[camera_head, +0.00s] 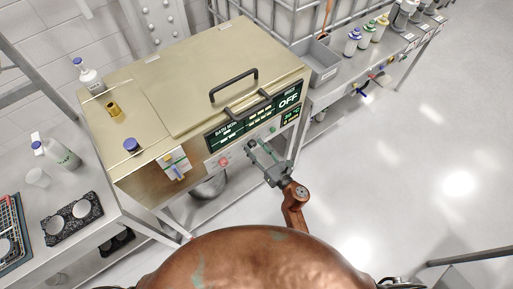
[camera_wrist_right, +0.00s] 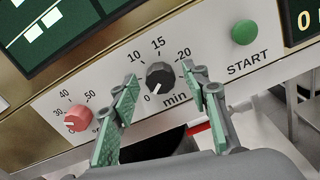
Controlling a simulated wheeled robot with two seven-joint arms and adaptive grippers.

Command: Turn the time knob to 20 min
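The black time knob (camera_wrist_right: 159,76) sits on the white panel, with 0, 10, 15 and 20 around it and "min" below. Its white mark points down-left, toward the 0. My right gripper (camera_wrist_right: 160,84) is open, its two green-padded fingers on either side of the knob in the wrist view, with gaps showing. I cannot tell whether the tips reach the knob's depth. In the head view my right gripper (camera_head: 262,147) is at the front panel of the brass-coloured water bath (camera_head: 150,90) and hides the time knob. My left gripper is not in view.
A red knob (camera_wrist_right: 76,119) with a 40-50 scale is left of the time knob; a green START button (camera_wrist_right: 244,32) is to its right. The display (camera_head: 288,100) reads OFF. A lid handle (camera_head: 233,84) stands above. Open floor (camera_head: 400,180) lies to the right.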

